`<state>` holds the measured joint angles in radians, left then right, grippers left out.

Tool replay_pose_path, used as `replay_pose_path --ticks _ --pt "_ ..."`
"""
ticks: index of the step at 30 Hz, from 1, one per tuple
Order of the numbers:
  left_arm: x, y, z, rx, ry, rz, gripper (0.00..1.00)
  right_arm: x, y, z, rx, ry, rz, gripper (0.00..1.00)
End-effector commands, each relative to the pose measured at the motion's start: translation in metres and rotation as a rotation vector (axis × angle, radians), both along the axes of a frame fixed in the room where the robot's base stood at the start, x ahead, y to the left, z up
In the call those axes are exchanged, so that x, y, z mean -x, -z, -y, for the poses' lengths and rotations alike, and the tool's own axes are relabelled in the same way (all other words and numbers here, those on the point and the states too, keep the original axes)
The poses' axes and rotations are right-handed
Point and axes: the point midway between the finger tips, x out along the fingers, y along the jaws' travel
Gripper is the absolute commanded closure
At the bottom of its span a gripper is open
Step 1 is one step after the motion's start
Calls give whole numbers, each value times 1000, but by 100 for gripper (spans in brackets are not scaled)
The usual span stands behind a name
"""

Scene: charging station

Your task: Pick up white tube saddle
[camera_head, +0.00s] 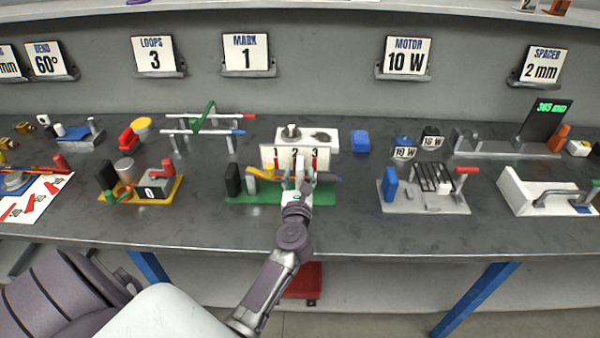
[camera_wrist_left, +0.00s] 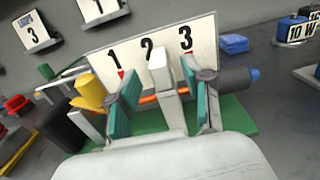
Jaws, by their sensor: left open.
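A white upright piece that looks like the white tube saddle (camera_wrist_left: 160,72) stands in front of the number board, below the 2, in the left wrist view. My left gripper (camera_wrist_left: 158,98) is open, with one teal-padded finger on each side of this piece. A gap shows on both sides, so the fingers look apart from it. An orange rod (camera_wrist_left: 148,99) runs across behind the fingers. In the head view my left gripper (camera_head: 298,185) is over the green base (camera_head: 250,197) and hides part of the piece. My right gripper is not in view.
The board marked 1, 2, 3 (camera_head: 294,155) stands close behind the gripper. A black block (camera_head: 233,180) and a yellow part (camera_head: 258,172) are to the left. A grey fixture (camera_head: 425,203) stands right, with bare bench (camera_head: 350,220) between.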

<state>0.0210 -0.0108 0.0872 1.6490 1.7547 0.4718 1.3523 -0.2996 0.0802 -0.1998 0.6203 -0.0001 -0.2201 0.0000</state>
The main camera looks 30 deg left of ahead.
Motion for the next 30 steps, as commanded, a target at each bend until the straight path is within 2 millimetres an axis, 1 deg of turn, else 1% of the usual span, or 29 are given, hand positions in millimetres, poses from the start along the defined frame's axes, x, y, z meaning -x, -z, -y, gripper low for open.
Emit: replay_pose_path --ticks 1,3,6,9,15,16,23,24,25,30 --pt "-9 -4 -5 -3 0 2 50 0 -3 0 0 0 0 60" --pt "-18 -4 -10 -4 0 1 50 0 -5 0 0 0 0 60" --pt "-29 -2 -16 -4 0 0 50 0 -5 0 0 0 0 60" --pt "-34 -1 -19 -1 0 0 50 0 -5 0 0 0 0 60" --pt "-34 -1 -20 -1 0 1 50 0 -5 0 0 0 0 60" --pt "-34 -1 -20 -1 0 1 52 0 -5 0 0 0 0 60" --pt "-34 -1 -19 -1 0 0 90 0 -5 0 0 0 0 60" --pt "-34 -1 -20 -1 0 0 97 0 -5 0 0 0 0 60" --pt "-34 -1 -20 -1 0 0 100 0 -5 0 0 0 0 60" --pt "-34 -1 -20 -1 0 0 100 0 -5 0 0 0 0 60"
